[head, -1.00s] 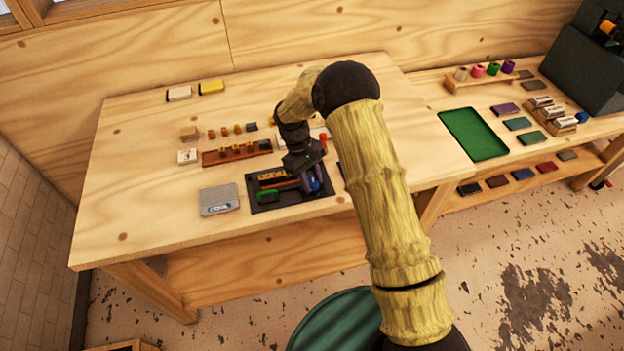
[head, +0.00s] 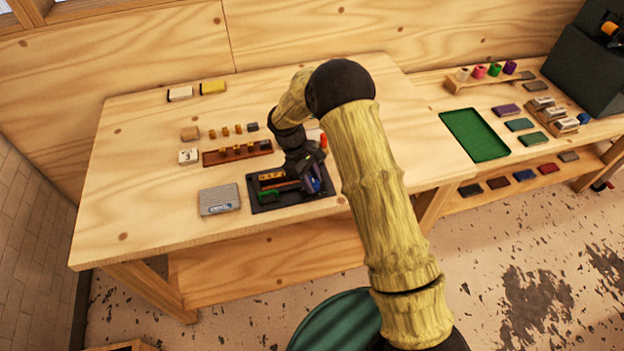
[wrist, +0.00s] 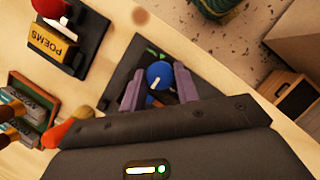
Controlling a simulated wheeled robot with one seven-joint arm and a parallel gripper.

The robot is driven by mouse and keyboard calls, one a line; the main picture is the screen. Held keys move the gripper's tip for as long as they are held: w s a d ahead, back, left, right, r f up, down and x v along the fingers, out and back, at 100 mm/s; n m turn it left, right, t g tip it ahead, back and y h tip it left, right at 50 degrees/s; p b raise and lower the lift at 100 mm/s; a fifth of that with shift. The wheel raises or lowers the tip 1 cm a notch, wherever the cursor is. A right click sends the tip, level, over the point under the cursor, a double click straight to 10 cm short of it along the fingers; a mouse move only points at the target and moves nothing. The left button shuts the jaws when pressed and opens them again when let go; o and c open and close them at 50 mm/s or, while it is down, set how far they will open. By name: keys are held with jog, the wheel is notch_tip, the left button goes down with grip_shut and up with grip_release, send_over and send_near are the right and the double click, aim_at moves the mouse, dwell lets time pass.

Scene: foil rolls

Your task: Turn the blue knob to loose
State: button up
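The blue knob (wrist: 158,75) shows in the wrist view as a round blue top with a white pointer line. It sits on a dark plate (wrist: 120,68) with a small green mark just beyond the knob. My gripper (wrist: 159,88) has its two purple-grey fingers apart, one on each side of the knob. I cannot tell whether they touch it. In the head view my gripper (head: 314,178) is down over the right end of the black base (head: 262,206) on the bench. There the knob is mostly hidden by my gripper.
A yellow POEMS block (wrist: 52,43) and a red ball-like part (wrist: 50,8) lie left of the knob. A grey box (head: 219,199) stands left of the base. A wooden rack (head: 237,153) is behind it. A green tray (head: 474,135) lies on the right-hand bench.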

jog(key=o, duration=0.4)
jog(key=b+v, duration=0.2)
jog(key=v, duration=1.5)
jog(key=shift+w+a+b, duration=0.15)
jog(key=shift+a+b, duration=0.05)
jog(key=shift+b, duration=0.1)
jog(key=shift+r, duration=0.2)
jog(key=s+d+f+m+t+y, duration=0.1)
jog(key=s+d+m+t+y, duration=0.2)
jog(key=s+d+m, duration=0.9)
jog(key=s+d+t, duration=0.1)
jog(key=s+d, duration=0.8)
jog(key=s, duration=0.1)
jog(key=shift+d+f+t+y, duration=0.15)
jog(key=shift+d+t+y, duration=0.15)
jog(key=shift+d+y, duration=0.1)
